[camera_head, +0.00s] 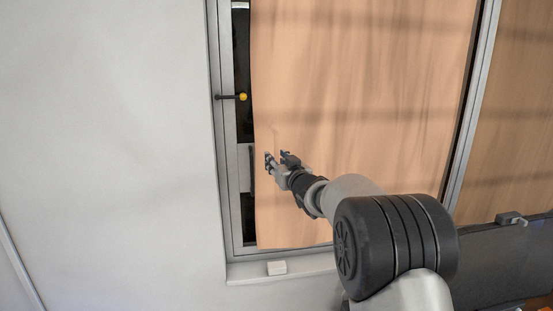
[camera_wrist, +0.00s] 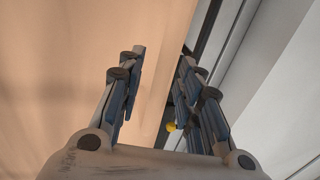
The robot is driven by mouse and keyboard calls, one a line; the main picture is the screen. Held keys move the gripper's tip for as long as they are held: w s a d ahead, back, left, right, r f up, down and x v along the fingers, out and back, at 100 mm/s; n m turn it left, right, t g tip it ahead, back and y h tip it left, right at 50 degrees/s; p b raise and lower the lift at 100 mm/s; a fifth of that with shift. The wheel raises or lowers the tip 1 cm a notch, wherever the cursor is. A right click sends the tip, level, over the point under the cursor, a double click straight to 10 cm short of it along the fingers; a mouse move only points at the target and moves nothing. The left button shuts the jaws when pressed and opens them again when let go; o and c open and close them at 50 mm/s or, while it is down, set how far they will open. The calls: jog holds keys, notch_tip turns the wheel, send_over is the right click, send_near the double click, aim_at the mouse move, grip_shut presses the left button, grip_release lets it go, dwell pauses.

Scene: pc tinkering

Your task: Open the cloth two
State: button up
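A peach-orange cloth (camera_head: 350,110) hangs over the window at the picture's centre, with its left edge a little inside the frame. It also fills the left of the wrist view (camera_wrist: 70,60). A second cloth (camera_head: 515,110) of the same colour hangs at the far right; nothing shows which one is cloth two. My gripper (camera_head: 275,157) is in front of the first cloth, near its left edge. In the wrist view my gripper (camera_wrist: 163,57) is open, and the cloth's edge shows between the fingers. I cannot tell whether they touch it.
A grey window frame (camera_head: 220,150) borders the cloth, with a dark gap along its left side. A yellow-tipped dark handle (camera_head: 243,97) sticks out there and shows in the wrist view (camera_wrist: 170,127). White wall (camera_head: 100,120) lies left.

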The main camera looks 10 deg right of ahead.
jog(key=shift+w+a, duration=0.1)
jog(key=shift+w, duration=0.2)
jog(key=shift+c, duration=0.3)
grip_shut()
dwell(0.4)
